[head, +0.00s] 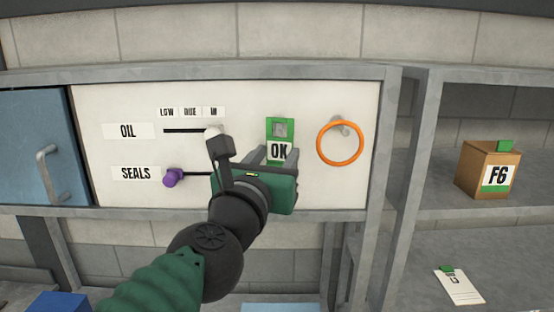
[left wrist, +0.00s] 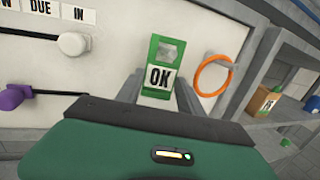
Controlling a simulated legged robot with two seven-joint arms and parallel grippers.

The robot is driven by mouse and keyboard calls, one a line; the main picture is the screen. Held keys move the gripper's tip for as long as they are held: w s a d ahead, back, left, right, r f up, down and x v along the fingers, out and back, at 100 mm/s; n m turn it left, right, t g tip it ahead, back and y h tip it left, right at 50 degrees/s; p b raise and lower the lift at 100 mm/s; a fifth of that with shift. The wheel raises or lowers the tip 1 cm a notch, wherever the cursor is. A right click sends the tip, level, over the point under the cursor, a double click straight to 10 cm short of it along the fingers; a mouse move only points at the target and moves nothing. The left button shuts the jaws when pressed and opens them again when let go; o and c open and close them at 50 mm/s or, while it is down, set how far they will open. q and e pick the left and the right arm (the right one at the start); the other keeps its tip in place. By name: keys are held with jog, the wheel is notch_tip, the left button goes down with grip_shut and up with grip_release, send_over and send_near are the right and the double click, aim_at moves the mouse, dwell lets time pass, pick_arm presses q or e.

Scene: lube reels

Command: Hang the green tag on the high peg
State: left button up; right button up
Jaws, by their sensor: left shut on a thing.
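The green tag (head: 280,128) has a white "OK" label and a square window near its top. In the head view it is upright in front of the white panel (head: 100,99). My left gripper (head: 276,158) is shut on the lower part of the tag; the left wrist view also shows the tag (left wrist: 161,76) between the fingers. A grey peg (head: 341,124) sticks out of the panel to the right of the tag, with an orange ring (head: 320,143) hanging on it. Any peg behind the tag is hidden. My right gripper is not in view.
A white slider knob (head: 212,131) and a purple knob (head: 173,177) sit on the panel to the left. A blue door (head: 30,130) is at far left.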

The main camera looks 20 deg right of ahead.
pick_arm(q)
jog(key=shift+w+d+f, duration=0.15)
jog(key=shift+w+f, duration=0.15)
jog(key=shift+w, duration=0.45)
jog(key=o, duration=1.4)
jog(key=shift+s+d+r, duration=0.1)
jog(key=shift+s, duration=0.3)
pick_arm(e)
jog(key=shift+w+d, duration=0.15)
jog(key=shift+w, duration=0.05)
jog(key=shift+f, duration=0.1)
